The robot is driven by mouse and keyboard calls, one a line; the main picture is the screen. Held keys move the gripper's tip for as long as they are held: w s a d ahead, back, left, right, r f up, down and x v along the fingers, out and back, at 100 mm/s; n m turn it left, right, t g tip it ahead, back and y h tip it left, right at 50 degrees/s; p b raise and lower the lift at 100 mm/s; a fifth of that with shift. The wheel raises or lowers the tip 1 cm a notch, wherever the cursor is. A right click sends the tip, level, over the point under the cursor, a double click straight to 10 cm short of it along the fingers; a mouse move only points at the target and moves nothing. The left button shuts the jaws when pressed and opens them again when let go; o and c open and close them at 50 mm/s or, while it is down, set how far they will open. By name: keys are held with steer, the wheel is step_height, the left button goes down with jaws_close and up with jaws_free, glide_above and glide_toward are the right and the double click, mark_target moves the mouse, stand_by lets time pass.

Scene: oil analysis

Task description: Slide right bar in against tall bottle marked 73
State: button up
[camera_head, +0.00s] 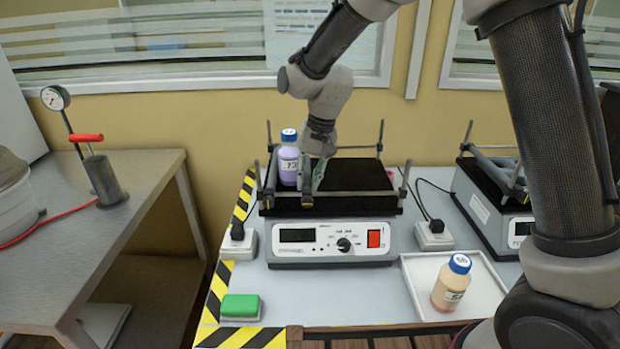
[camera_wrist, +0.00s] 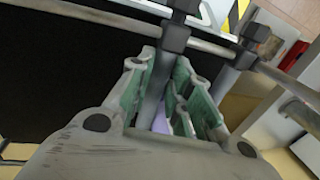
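The tall bottle (camera_head: 288,163), with purple liquid, a blue cap and a partly readable label, stands upright at the left of the black shaker platform (camera_head: 350,175). My gripper (camera_head: 312,180) points down over the platform, just right of the bottle. In the wrist view, my gripper's fingers (camera_wrist: 160,95) straddle a grey bar (camera_wrist: 154,92), with a visible gap beside it. A sliver of purple shows beyond the fingers. The fingers hide most of this bar in the head view, so whether it touches the bottle cannot be told.
Upright posts and side rails frame the platform. A second shaker (camera_head: 490,200) stands at right. A white tray (camera_head: 415,275) holds a bottle of orange-brown liquid (camera_head: 451,288). A green block (camera_head: 240,306) lies at front left. A side table (camera_head: 75,240) carries a gauge stand.

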steer(key=o, duration=0.4)
steer(key=shift+c, duration=0.2)
steer(key=shift+r, duration=0.1)
step_height(320, 180, up, 12)
steer(key=d, duration=0.2)
steer(key=shift+d, duration=0.15)
steer(key=shift+f, duration=0.2)
